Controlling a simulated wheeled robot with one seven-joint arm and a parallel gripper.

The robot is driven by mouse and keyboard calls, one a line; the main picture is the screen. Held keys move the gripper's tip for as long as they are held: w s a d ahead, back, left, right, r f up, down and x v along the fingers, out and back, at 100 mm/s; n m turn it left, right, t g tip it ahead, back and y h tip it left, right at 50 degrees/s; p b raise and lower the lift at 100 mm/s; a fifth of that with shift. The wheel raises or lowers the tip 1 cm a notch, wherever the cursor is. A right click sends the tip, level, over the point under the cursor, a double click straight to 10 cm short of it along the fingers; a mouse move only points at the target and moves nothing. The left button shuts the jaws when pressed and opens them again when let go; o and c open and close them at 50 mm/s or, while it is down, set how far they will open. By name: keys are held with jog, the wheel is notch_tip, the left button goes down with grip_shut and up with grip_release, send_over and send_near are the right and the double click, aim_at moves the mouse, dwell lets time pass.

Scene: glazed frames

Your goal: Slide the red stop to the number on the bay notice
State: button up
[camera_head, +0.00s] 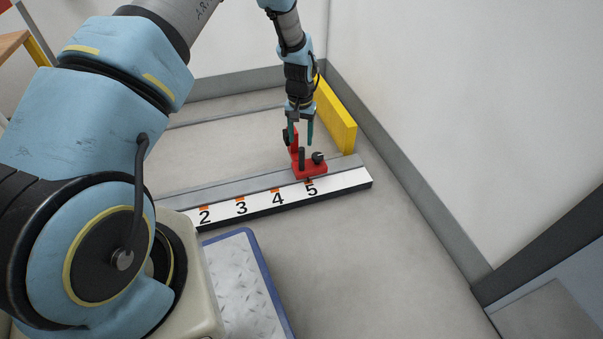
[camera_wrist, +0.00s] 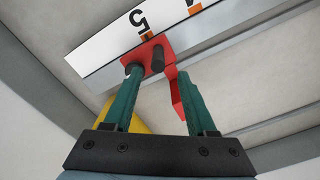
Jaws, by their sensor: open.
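The red stop (camera_head: 309,169) sits on the rail (camera_head: 345,179) at the number 5, close to the rail's right end. Its top carries a dark upright post and a dark knob. The white scale shows 2, 3, 4 and 5 with orange marks; my arm hides its left part. My gripper (camera_head: 301,136) is open, with teal fingers pointing down just above and behind the stop. In the wrist view the red stop (camera_wrist: 161,58) shows beyond and between the fingertips (camera_wrist: 158,88), with the 5 beside it. I cannot tell whether a finger touches it. No bay notice is in view.
A yellow upright board (camera_head: 337,115) stands behind the rail's right end, near the white wall (camera_head: 440,100). A blue-edged metal plate (camera_head: 240,285) lies in front of the rail. The floor (camera_head: 350,255) right of it is clear.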

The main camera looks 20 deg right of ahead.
aim_at(302, 162)
notch_tip(302, 162, down, 11)
jog(key=b, duration=0.4)
jog(key=shift+s+d+f, duration=0.1)
jog(key=shift+d+f, duration=0.05)
jog(key=shift+f, duration=0.05)
jog(key=shift+c, duration=0.3)
grip_shut()
dwell(1.0)
